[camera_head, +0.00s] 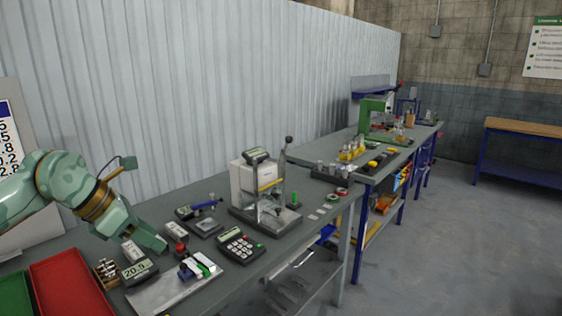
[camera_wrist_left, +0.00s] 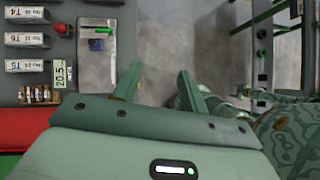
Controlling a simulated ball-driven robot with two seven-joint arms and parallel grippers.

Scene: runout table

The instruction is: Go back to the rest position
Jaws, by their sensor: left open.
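My left gripper (camera_head: 151,243) reaches in from the left in the head view and hangs over the near part of the grey workbench (camera_head: 226,288). In the left wrist view its two fingers (camera_wrist_left: 158,84) are spread apart with nothing between them. Below and beyond the fingers a metal plate (camera_wrist_left: 98,68) on the bench and the grey floor (camera_wrist_left: 180,40) show. My right gripper is in neither view.
A red tray (camera_head: 70,284) and a green tray (camera_head: 14,296) sit at the bench's left. A corrugated wall (camera_head: 200,90) runs behind.

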